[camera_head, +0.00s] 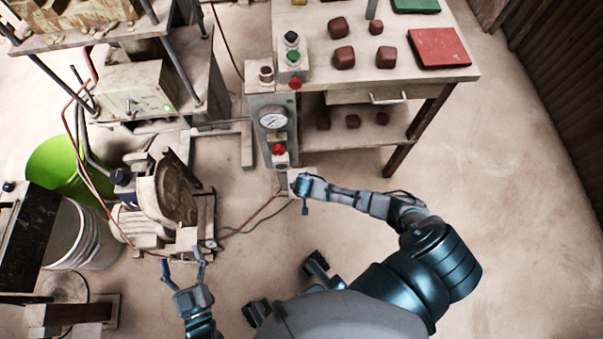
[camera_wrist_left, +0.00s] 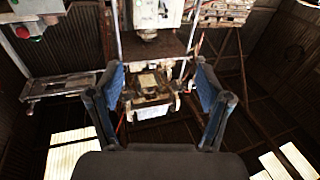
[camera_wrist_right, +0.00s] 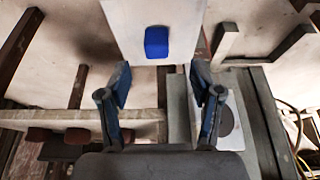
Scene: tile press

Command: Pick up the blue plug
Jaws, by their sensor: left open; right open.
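The blue plug (camera_wrist_right: 157,42) is a small rounded block on a pale panel (camera_wrist_right: 185,20) in the right wrist view. My right gripper (camera_wrist_right: 162,80) is open, and the plug lies beyond its fingertips, roughly centred between them, with a visible gap. In the head view my right gripper (camera_head: 303,192) is by the foot of the control column; I cannot make out the plug there. My left gripper (camera_head: 183,271) is open and empty at the lower left; its open fingers (camera_wrist_left: 160,88) also show in the left wrist view.
The control column (camera_head: 268,150) with a gauge and buttons stands beside the table (camera_head: 390,75) of reddish blocks. A motor pump (camera_head: 150,205), a green bucket (camera_head: 55,165) and a white bucket (camera_head: 90,240) stand at the left. The floor at the right is clear.

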